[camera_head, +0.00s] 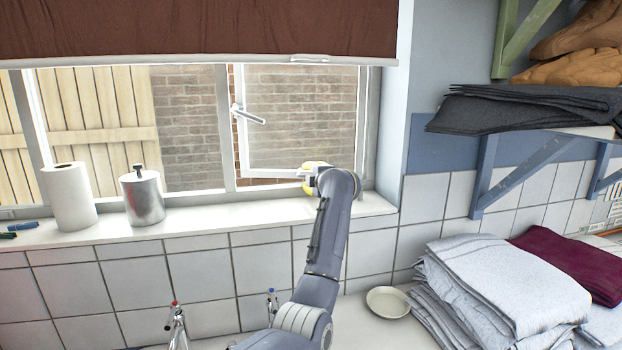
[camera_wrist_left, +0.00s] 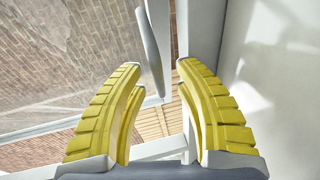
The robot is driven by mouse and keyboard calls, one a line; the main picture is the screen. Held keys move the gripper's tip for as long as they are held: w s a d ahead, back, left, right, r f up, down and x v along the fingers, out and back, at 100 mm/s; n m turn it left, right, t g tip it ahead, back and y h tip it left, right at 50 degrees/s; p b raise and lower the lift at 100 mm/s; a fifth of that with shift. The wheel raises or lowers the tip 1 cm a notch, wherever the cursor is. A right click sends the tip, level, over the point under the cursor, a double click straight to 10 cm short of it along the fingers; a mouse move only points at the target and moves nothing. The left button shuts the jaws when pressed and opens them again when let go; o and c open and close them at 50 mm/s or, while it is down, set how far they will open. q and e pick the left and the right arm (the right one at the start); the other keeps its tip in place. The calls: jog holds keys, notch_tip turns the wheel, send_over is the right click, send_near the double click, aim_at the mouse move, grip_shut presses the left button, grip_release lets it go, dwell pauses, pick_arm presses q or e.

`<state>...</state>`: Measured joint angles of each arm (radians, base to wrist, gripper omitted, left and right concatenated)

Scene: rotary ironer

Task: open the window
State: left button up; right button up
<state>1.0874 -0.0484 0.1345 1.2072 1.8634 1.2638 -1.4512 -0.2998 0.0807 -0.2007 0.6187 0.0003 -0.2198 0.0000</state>
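The window's right-hand pane (camera_head: 300,115) has a white frame and stands ajar. A strip of clear brick shows between its left edge and the middle post (camera_head: 226,125), and another below it. Its white handle (camera_head: 248,115) is on the left edge, tilted down to the right. My left gripper (camera_head: 312,178) is at the bottom right of this pane, above the sill, right of and below the handle. In the left wrist view its yellow fingers (camera_wrist_left: 157,80) are apart with nothing between them. A pale bar (camera_wrist_left: 150,48), perhaps the handle, shows beyond the tips. My right gripper is out of view.
A paper roll (camera_head: 68,197) and a metal canister (camera_head: 142,197) stand on the left of the sill (camera_head: 200,219). A brown blind (camera_head: 200,28) hangs above. Folded cloths (camera_head: 500,290), a bowl (camera_head: 388,302) and taps (camera_head: 176,325) are below.

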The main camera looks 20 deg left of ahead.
pick_arm(q)
jog(key=v, duration=1.2)
dwell(0.3)
